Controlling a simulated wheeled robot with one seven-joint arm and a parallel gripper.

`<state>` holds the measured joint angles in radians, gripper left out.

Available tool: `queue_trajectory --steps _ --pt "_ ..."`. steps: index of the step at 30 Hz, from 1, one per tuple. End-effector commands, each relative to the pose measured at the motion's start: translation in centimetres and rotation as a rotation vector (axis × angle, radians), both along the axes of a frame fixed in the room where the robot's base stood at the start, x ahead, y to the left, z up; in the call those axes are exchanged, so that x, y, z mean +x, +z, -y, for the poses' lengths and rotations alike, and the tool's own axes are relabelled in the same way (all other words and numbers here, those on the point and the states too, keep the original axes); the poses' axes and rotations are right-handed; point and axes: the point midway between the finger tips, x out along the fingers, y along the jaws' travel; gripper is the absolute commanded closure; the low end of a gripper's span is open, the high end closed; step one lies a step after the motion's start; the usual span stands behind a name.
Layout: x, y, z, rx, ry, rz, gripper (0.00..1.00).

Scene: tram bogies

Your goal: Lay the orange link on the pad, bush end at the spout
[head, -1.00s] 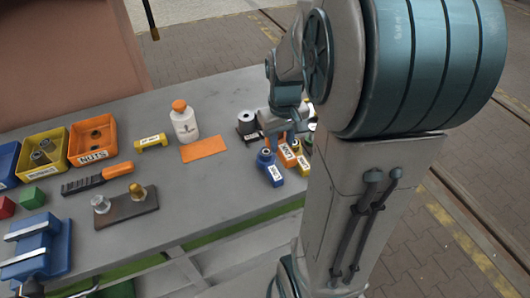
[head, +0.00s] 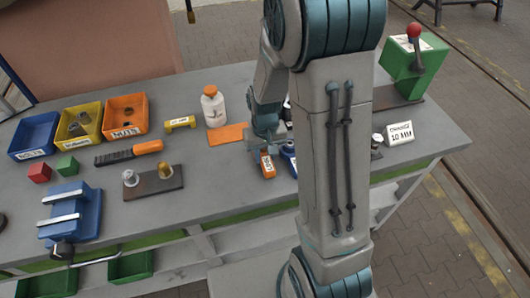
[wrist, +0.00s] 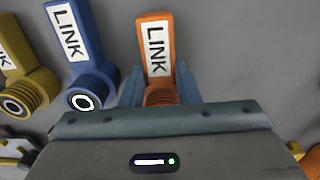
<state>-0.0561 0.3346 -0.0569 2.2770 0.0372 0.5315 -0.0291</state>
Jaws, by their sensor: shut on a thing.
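The orange link (wrist: 156,48) has a white LINK label. In the wrist view its ribbed bush end sits between the fingers of my gripper (wrist: 160,90), which is shut on it. The head view shows the link (head: 267,165) below my gripper (head: 263,138), near the bench's front part; I cannot tell its height above the top. The flat orange pad (head: 228,134) lies bare in its visible part, just left of my gripper. The white bottle (head: 213,108) stands behind the pad; its spout is too small to make out.
A blue link (wrist: 72,40) and a yellow link (wrist: 20,65) lie beside the held link. Left on the bench are a yellow labelled piece (head: 180,122), a brush (head: 128,153), bins and a blue vise (head: 72,215). My arm hides part of the bench.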

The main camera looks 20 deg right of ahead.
Motion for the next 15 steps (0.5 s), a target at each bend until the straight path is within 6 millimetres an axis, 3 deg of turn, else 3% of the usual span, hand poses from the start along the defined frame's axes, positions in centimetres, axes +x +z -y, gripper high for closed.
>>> queue_trajectory --steps 14,15 --pt "0.04 -0.92 0.02 0.000 0.000 0.002 1.00" --pt "0.00 -0.79 0.01 0.000 0.000 0.001 0.60"
